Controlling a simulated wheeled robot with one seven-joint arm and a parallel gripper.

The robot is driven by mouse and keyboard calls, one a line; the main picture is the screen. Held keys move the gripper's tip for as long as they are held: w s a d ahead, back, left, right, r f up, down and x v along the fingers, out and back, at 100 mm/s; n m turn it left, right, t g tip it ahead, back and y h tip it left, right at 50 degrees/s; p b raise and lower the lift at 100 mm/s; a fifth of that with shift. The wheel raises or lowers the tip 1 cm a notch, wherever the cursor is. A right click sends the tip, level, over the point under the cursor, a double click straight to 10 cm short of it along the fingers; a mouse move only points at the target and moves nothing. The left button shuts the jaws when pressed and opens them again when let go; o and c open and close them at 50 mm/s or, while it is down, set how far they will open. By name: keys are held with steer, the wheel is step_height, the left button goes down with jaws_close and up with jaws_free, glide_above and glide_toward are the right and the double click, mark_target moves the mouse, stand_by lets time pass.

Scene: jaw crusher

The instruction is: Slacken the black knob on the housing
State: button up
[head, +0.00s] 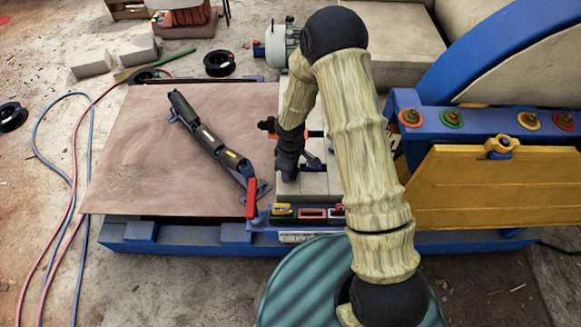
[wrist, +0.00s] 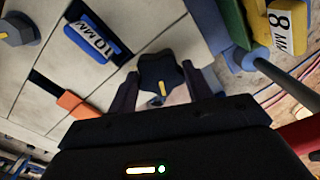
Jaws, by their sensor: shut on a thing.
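The black star-shaped knob (wrist: 160,75) with a yellow pointer mark sits on the pale housing (wrist: 50,62) in the wrist view. My gripper (wrist: 162,92) has one dark finger on each side of the knob and is shut on it. In the head view my gripper (head: 288,172) reaches down onto the pale housing (head: 316,184), and I cannot make out the knob there. The knob's underside and stem are hidden.
A blue "10 MM" tag (wrist: 92,38) and a second dark knob (wrist: 17,30) lie left of the held knob. A yellow "8 MM" block (wrist: 287,24) is at right.

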steer(key=shift+w, duration=0.1)
stand_by(0.3)
steer(key=o, duration=1)
steer(key=shift+r, duration=0.1)
step_height(320, 180, up, 17)
steer(key=shift+r+p, duration=0.15)
steer(key=shift+p, duration=0.35)
